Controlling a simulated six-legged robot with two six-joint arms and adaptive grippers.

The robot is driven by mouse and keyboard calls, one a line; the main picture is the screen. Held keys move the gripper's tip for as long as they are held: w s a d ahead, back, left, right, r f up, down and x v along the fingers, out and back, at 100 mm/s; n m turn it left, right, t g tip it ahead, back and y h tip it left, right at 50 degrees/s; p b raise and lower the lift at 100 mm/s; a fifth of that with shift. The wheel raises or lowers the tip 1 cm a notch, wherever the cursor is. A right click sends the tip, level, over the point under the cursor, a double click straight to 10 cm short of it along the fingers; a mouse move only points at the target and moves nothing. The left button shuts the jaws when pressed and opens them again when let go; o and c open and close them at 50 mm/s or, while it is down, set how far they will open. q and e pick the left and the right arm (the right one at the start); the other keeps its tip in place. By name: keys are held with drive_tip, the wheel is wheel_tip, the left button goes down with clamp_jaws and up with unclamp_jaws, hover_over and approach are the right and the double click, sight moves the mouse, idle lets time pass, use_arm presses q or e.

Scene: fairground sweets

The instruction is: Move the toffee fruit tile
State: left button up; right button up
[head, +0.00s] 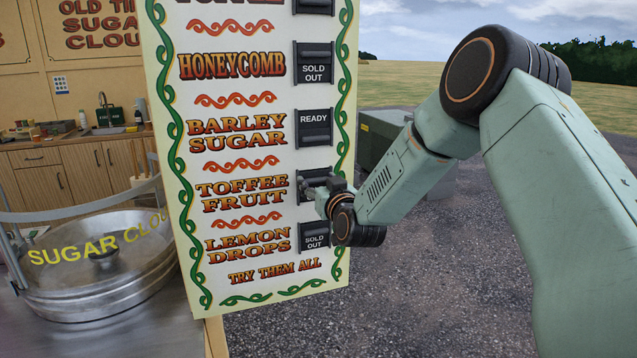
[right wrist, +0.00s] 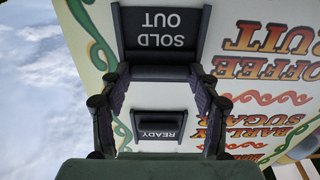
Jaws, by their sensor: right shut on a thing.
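The toffee fruit tile (right wrist: 163,38) is dark and reads SOLD OUT upside down in the right wrist view. It sits on the menu board beside the TOFFEE FRUIT lettering. My right gripper (right wrist: 160,76) is shut on its dark bar-like edge, one finger at each end. In the head view my right gripper (head: 318,190) covers most of this tile, so its wording is hidden there. My left gripper is not in view.
The white menu board (head: 280,283) carries other tiles: barley sugar READY (head: 314,122) above, lemon drops SOLD OUT (head: 315,240) below, honeycomb SOLD OUT (head: 314,68) higher. A sugar cloud machine (head: 95,300) stands left. Open tarmac (head: 440,290) lies right of the board.

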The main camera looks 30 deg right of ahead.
drive_tip(key=shift+r, duration=0.1)
drive_tip(key=c, duration=0.7)
drive_tip(key=shift+o, duration=0.2)
wheel_tip(320, 180, down, 5)
drive_tip(key=b, duration=0.3)
drive_tip(key=shift+r, duration=0.2)
drive_tip(key=o, duration=1.7)
drive_tip(key=shift+w+f, duration=0.1)
drive_tip(key=shift+s, duration=0.25)
drive_tip(key=v, duration=1.1)
drive_tip(key=shift+s, duration=0.35)
